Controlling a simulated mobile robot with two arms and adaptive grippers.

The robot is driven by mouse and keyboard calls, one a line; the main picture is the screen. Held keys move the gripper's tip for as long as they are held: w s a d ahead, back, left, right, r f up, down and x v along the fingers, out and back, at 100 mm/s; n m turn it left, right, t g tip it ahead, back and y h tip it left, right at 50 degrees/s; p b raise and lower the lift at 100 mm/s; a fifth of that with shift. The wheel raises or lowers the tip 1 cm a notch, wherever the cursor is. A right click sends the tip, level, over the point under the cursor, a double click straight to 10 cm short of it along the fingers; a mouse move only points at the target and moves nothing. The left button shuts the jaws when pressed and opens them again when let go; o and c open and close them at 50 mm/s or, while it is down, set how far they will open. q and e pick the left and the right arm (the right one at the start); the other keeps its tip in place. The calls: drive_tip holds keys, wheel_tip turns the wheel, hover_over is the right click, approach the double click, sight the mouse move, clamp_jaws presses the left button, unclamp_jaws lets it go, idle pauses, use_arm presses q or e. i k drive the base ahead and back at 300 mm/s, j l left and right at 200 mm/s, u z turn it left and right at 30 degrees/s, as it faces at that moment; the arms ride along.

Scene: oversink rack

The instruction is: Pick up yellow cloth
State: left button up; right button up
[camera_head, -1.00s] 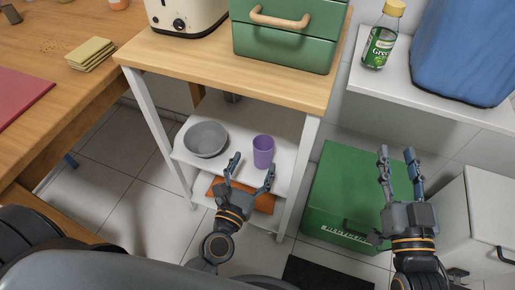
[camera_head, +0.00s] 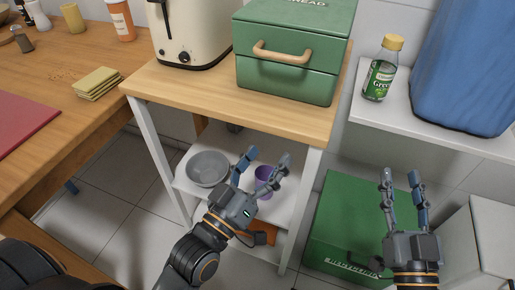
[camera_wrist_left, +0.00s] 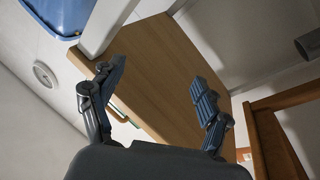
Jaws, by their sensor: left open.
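The yellow cloth (camera_head: 97,83) lies folded in a stack on the wooden counter at the left of the head view. My left gripper (camera_head: 266,160) is open and empty, in front of the small shelf stand, below its wooden top and well to the right of the cloth. In the left wrist view, my left gripper (camera_wrist_left: 160,98) has its fingers spread with nothing between them. My right gripper (camera_head: 402,180) is at the right, above the green recycling box, with its fingers apart and nothing between them.
The wooden shelf stand (camera_head: 150,84) holds a toaster (camera_head: 190,35) and a green bread box (camera_head: 290,70). A grey bowl (camera_head: 207,168) and purple cup (camera_head: 263,178) sit on its lower shelf. A red board (camera_head: 20,120) lies on the counter. A bottle (camera_head: 380,72) stands right.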

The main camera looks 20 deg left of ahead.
sight(93, 86)
drive_tip(key=k+u, duration=0.1)
drive_tip(key=u, duration=0.3)
drive_tip(key=j+u, duration=0.15)
drive_tip(key=u, duration=0.3)
drive_tip(key=k+j+u, duration=0.1)
drive_tip(key=u, duration=0.3)
drive_tip(key=i+l+u, duration=0.1)
drive_tip(key=l+u, duration=0.3)
